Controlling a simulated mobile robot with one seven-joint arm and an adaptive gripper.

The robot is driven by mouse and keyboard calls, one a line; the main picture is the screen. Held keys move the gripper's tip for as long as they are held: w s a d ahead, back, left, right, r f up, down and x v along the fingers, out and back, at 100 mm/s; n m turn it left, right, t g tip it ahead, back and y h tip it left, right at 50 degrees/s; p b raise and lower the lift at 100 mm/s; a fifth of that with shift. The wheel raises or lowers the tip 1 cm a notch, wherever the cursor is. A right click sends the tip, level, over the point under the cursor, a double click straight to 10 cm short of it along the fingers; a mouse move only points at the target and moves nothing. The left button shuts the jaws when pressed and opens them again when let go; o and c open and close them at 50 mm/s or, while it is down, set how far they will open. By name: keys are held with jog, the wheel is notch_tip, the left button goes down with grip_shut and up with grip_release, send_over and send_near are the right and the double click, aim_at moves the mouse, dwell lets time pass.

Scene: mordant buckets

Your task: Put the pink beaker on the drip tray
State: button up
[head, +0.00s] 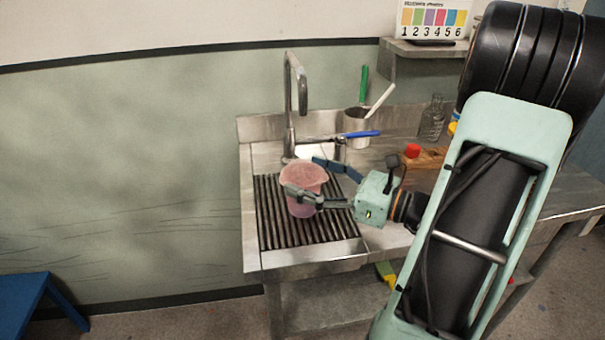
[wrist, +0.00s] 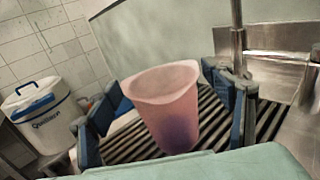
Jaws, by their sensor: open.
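The pink beaker (head: 303,181) stands upright on the dark slatted drip tray (head: 325,228) beside the sink tap. In the wrist view the pink beaker (wrist: 168,108) shows with a darker purplish patch low on its side, and the slats of the drip tray (wrist: 268,118) lie around it. My gripper (head: 307,195) is open, with one finger on each side of the beaker. In the wrist view my gripper (wrist: 170,115) shows its blue-padded fingers apart, with gaps visible between them and the beaker.
A tall metal tap (head: 290,105) rises just behind the tray. A white-and-blue cooler (wrist: 42,115) stands beyond at left.

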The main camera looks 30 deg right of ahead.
jog(key=v, duration=1)
jog(key=shift+s+d, duration=0.1)
jog(key=shift+s, duration=0.1)
